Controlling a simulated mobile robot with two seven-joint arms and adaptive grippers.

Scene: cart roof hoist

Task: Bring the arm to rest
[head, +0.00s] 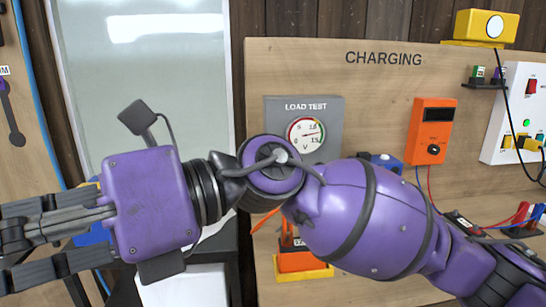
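My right arm (365,220), purple with dark bands, comes in from the lower right and reaches across the picture to the left. It bends at a round joint near the middle. My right gripper (20,238) is at the left edge, with a purple body and dark grey fingers pointing left. The fingers are straight and spread apart, with nothing seen between them. Their tips run close to or past the picture edge. My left gripper is not in view.
A wooden charging board (390,90) stands behind my arm. It carries a grey load test meter (330,110), an orange device (433,125), a white switch panel (510,90) and cables. A yellow box (487,25) sits on top. A pale glossy panel (140,75) is behind my gripper.

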